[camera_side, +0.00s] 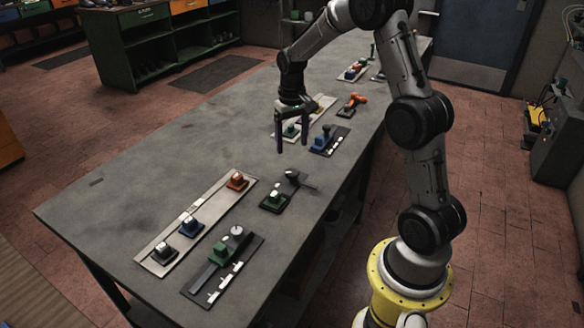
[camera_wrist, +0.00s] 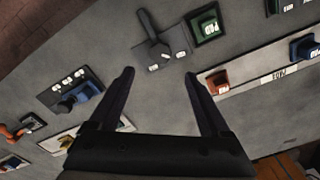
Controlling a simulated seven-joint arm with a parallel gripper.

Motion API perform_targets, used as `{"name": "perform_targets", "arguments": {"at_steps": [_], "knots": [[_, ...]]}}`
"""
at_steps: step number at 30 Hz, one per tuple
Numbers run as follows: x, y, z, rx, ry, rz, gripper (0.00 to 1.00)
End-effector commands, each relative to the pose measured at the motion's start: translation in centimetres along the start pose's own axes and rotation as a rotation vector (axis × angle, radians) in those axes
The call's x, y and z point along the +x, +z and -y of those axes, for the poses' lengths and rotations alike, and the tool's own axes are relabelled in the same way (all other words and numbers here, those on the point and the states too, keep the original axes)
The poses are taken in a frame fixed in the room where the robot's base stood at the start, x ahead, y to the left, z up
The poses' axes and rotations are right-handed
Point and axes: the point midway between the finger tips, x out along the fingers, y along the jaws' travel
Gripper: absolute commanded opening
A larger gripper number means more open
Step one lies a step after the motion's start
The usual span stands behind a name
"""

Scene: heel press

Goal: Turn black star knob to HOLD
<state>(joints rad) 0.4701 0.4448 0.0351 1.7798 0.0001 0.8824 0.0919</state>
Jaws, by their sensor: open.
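A black control (camera_side: 292,175) sits on a dark plate near the table's middle in the side view, with an arm reaching right. It also shows as a black control (camera_wrist: 158,49) with a long handle at the top of the wrist view. It is the likeliest match for the star knob, but I cannot make out a star shape. Small white labels lie around it; I cannot read HOLD or tell its setting. My gripper (camera_side: 292,147) is open and empty above the table, beyond this control in the side view. In the wrist view its fingers (camera_wrist: 159,75) point toward the control, apart from it.
A green block (camera_side: 274,198) stands beside the black control. A pale strip (camera_side: 208,208) with several blocks and a dark panel (camera_side: 247,249) lie nearer. A blue control (camera_side: 323,139) and orange handle (camera_side: 354,100) lie near my gripper. The left table area is bare.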

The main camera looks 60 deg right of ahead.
Motion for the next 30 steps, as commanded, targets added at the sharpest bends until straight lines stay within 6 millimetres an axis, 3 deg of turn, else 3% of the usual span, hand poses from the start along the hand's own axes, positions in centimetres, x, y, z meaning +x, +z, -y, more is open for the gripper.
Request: {"name": "perform_targets", "arguments": {"at_steps": [6,13,19,28,30], "knots": [[4.5,0.2,0.0,-0.001,0.000,0.006,0.81],[8.0,0.1,0.0,-0.001,0.000,0.003,0.81],[9.3,0.0,0.1,-0.001,0.000,0.000,0.81],[9.4,0.0,0.1,-0.001,0.000,-0.001,0.81],[9.4,0.0,0.1,-0.001,0.000,-0.001,0.68]]}}
